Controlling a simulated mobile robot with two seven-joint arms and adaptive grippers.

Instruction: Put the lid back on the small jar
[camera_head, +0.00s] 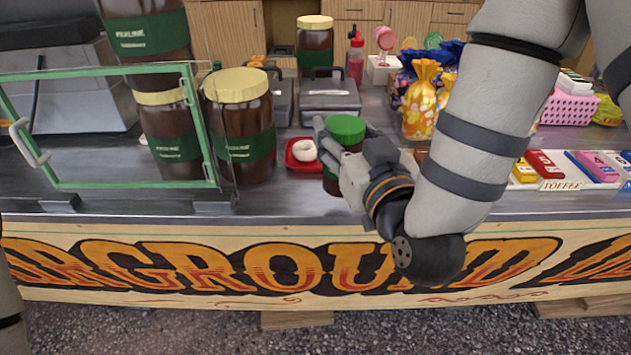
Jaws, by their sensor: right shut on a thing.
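The small brown jar (331,186) with a green label stands on the metal counter near its front edge, mostly hidden behind my right gripper. Its green lid (346,127) is at the jar's mouth, looking level. I cannot tell whether it is seated or just above the rim. My right gripper (343,136) comes in from the right and front, its fingers around the lid and shut on it. Only a bit of my left arm shows at the lower left edge; my left gripper is out of view.
A red tray (294,163) with a white round sweet sits just left of the jar. A large jar with a cream lid (240,84) and a green-framed glass panel (188,75) stand further left. Wrapped sweet bags (421,104) and toffee boxes (543,165) are on the right.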

